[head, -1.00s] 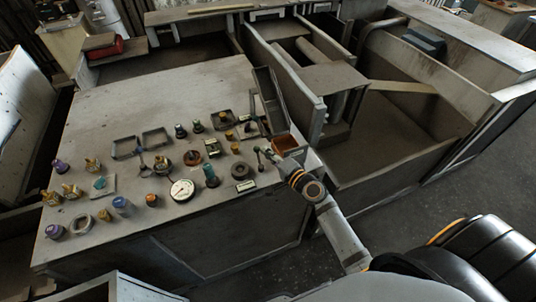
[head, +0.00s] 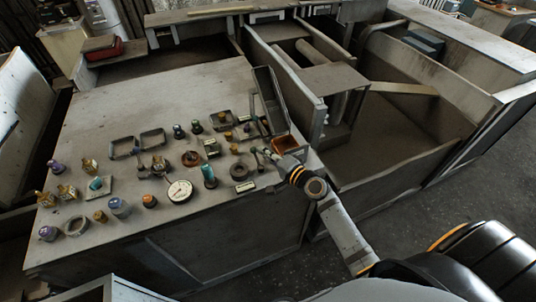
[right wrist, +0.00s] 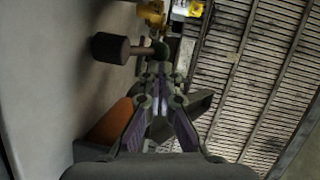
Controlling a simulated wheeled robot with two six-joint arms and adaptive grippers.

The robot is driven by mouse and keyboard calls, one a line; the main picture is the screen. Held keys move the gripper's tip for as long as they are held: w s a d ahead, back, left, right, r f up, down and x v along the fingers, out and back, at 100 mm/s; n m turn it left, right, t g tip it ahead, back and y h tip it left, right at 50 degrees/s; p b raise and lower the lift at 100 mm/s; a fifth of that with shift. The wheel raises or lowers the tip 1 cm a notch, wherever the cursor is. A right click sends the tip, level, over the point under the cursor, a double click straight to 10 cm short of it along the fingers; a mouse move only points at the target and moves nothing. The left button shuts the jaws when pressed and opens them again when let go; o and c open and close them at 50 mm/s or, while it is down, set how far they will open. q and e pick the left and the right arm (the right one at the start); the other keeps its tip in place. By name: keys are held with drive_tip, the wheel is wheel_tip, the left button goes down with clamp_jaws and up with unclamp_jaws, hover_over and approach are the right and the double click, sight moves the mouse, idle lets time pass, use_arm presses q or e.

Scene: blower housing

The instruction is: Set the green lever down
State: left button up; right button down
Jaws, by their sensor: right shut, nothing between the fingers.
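My right gripper (head: 267,154) is shut and empty, low over the right edge of the grey table (head: 110,88). Its closed fingertips (right wrist: 158,76) show in the right wrist view. Just past them lies a dark lever-like part (right wrist: 110,48), with a thick cylindrical end, a thin rod and a round knob. It looks apart from the fingers, though contact is hard to judge. In the head view a small dark greenish part (head: 254,151) sits at the fingertips, probably the same lever. Its green colour is not clear. My left gripper is not in view.
An orange open box (head: 284,143) stands beside the right gripper, with a tall grey panel (head: 268,95) behind. Left of it are a dial gauge (head: 180,191), a teal cylinder (head: 208,174) and several small parts. The table's back half is clear.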

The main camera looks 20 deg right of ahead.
drive_tip(key=shift+w+a, duration=0.35)
drive_tip(key=shift+a, duration=0.05)
idle(0.4)
drive_tip(key=shift+s+d, duration=0.2)
drive_tip(key=shift+s, duration=0.1)
drive_tip(key=v, duration=1)
drive_tip(key=shift+s+r, duration=0.1)
drive_tip(key=shift+s, duration=0.05)
drive_tip(key=shift+s+d, duration=0.15)
drive_tip(key=shift+s, duration=0.25)
drive_tip(key=shift+s, duration=0.1)
